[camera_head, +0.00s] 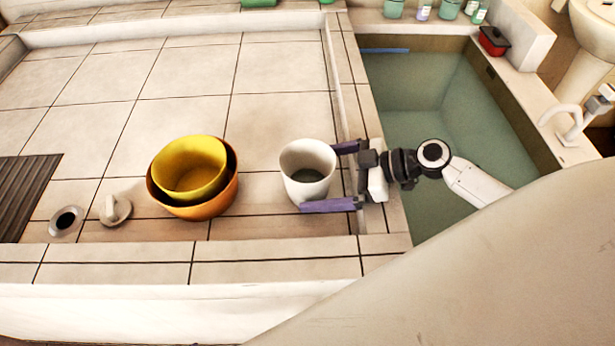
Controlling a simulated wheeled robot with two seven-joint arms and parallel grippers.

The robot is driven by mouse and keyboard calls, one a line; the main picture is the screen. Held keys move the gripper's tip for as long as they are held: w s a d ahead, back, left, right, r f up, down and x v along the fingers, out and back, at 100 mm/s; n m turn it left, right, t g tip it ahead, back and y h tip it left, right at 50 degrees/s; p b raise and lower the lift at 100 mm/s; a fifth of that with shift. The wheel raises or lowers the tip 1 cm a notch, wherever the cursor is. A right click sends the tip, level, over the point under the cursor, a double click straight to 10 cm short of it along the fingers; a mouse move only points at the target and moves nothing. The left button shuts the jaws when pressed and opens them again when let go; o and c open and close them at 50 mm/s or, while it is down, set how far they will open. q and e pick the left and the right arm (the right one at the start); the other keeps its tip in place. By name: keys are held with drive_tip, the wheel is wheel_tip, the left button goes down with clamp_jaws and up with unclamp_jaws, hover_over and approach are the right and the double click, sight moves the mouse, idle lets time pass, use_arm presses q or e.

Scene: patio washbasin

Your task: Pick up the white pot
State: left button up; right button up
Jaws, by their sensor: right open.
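The white pot (308,159) stands upright on the tiled floor of the shallow basin, near its right wall. Its inside looks dark at the bottom. My right gripper (331,176) is open and comes in from the right, with one purple finger behind the pot's right side and the other in front of it. The pot's right edge lies between the fingertips; I cannot tell whether either finger touches it. My left gripper is not in view.
A yellow pot (189,167) sits inside an orange pot (224,201) left of the white pot. A drain hole (66,221) and a stopper (115,209) lie further left. A deep greenish basin (425,115) is at right, with a red box (494,41) on its rim.

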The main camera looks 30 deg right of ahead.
drive_tip(key=c, duration=1.2)
